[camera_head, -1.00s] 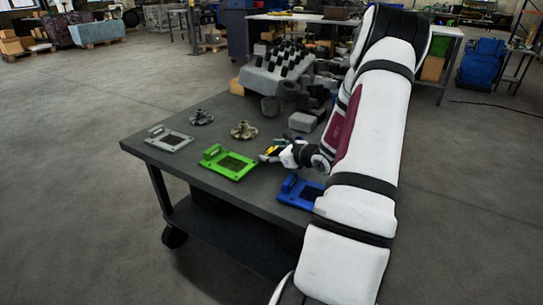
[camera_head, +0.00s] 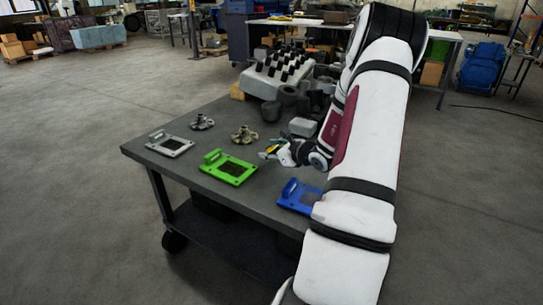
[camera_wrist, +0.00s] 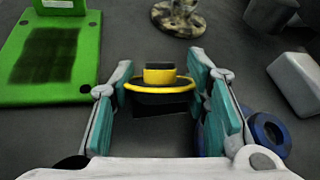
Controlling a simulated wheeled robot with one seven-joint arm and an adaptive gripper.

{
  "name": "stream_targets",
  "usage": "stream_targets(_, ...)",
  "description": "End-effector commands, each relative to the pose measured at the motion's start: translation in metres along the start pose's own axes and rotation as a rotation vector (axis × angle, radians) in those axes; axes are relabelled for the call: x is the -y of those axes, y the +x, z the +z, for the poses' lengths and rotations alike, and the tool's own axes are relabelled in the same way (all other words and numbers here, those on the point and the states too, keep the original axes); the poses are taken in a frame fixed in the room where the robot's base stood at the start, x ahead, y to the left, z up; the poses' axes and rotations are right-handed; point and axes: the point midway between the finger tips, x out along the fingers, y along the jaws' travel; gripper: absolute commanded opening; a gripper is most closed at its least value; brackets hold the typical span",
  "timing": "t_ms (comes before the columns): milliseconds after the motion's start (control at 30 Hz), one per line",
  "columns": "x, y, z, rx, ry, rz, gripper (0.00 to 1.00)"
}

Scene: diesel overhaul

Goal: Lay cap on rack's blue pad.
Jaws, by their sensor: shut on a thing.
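The yellow cap (camera_wrist: 160,84), with a wide yellow rim and a dark top and underside, is held between the teal fingers of my gripper (camera_wrist: 163,92) in the wrist view. In the head view my gripper (camera_head: 270,153) is above the table, between the green and blue plates, and only a small bit of yellow shows there. The blue pad (camera_head: 297,194) is a flat plate with a raised handle near the table's front edge, partly hidden by my arm. In the wrist view a rounded blue part (camera_wrist: 269,131) shows behind the right finger.
A green plate (camera_head: 241,170) and a grey plate (camera_head: 181,148) lie to the left on the dark table (camera_head: 262,199). Two metal flanged parts (camera_head: 244,134) stand behind them. A grey block (camera_head: 302,127) and a rack with dark pegs (camera_head: 265,84) stand farther back.

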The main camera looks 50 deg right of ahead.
Motion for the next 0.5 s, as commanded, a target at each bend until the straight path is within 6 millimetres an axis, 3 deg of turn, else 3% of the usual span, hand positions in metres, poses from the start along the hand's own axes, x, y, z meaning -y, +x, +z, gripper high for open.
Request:
stream_targets(200,0.010,-0.018,0.042,0.001,-0.005,-0.001,0.10)
stream_targets(500,0.016,-0.028,0.068,0.000,0.000,0.000,0.10)
